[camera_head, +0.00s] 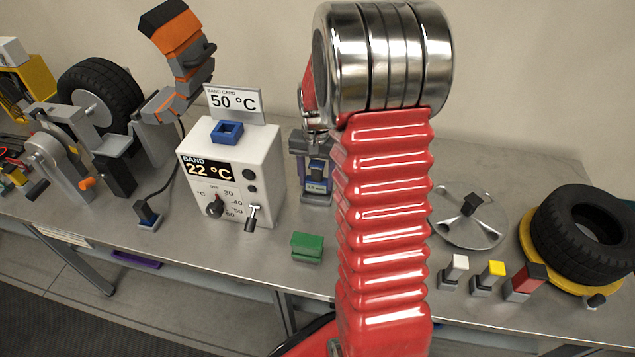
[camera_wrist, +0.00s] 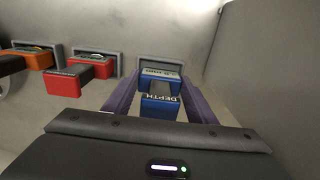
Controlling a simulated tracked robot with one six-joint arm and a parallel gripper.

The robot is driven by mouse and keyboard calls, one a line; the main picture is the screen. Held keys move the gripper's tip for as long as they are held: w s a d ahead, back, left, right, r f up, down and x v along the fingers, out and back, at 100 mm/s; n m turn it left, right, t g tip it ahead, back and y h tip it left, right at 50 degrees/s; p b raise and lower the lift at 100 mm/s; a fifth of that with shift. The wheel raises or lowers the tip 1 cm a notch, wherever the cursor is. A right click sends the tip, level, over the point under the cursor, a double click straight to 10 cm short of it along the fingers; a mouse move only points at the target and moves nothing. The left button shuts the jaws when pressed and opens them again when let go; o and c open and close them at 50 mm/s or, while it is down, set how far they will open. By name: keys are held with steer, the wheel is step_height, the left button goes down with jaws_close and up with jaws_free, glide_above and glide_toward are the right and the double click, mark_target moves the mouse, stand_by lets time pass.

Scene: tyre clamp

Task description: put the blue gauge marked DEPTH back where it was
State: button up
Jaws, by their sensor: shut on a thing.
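The blue gauge marked DEPTH (camera_wrist: 160,105) is between the purple fingers of my gripper (camera_wrist: 162,98) in the wrist view, and my gripper is shut on it. A grey plate (camera_wrist: 147,62) lies directly behind the gauge; I cannot tell if the gauge touches it. In the head view my gripper (camera_head: 316,183) is partly hidden behind my red arm, with the blue gauge (camera_head: 318,168) showing small in it, right of the white box.
In the wrist view, a red piece (camera_wrist: 68,84) and an orange piece (camera_wrist: 40,60) sit at grey plates to the left. In the head view, the white BAND box (camera_head: 262,165) stands left of my gripper. A green block (camera_head: 307,245) is in front; a tyre (camera_head: 585,232) lies far right.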

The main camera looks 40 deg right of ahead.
mark_target(317, 164)
steer(key=shift+f, duration=0.95)
steer(key=o, duration=1)
step_height(317, 164, up, 12)
steer(key=shift+r, duration=0.1)
stand_by(0.4)
